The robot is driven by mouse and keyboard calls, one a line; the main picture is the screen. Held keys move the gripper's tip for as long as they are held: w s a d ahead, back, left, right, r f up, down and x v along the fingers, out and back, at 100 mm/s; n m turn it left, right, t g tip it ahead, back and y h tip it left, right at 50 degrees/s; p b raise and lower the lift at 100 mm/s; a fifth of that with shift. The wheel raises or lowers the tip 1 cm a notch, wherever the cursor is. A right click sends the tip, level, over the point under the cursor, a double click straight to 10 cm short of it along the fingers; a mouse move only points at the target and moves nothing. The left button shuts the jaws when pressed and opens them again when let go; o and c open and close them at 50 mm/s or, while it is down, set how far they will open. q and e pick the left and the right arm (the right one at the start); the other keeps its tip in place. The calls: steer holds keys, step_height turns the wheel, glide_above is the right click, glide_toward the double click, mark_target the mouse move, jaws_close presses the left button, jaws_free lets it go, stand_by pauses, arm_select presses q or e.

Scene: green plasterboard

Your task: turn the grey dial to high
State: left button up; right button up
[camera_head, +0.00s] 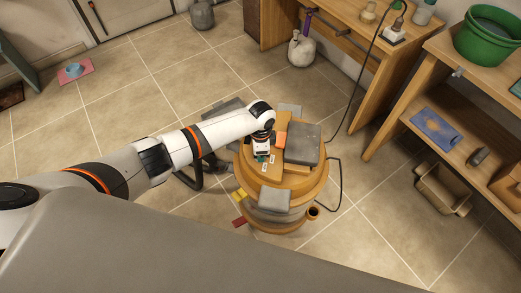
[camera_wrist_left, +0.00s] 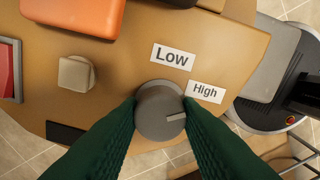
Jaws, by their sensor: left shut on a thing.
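The grey dial (camera_wrist_left: 156,104) is round and sits near the edge of a wooden panel (camera_wrist_left: 120,80) in the left wrist view. The "Low" label (camera_wrist_left: 172,57) lies above the dial. My left gripper (camera_wrist_left: 160,106) has dark green fingers on both sides of the dial and is shut on it. In the head view my left gripper (camera_head: 262,156) reaches down onto the round wooden stand (camera_head: 263,222), and the dial is hidden there. My right gripper is not in view.
An orange block (camera_wrist_left: 80,14) and a small beige knob (camera_wrist_left: 75,74) share the panel. A grey slab (camera_head: 303,145) lies on the stand. Wooden shelves (camera_head: 440,75) with a green tub (camera_head: 488,38) stand at the right. Tiled floor at the left is mostly clear.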

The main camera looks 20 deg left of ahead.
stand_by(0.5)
arm_select(q)
steer(key=o, duration=1)
step_height(320, 180, up, 12)
steer(key=shift+p, duration=0.6)
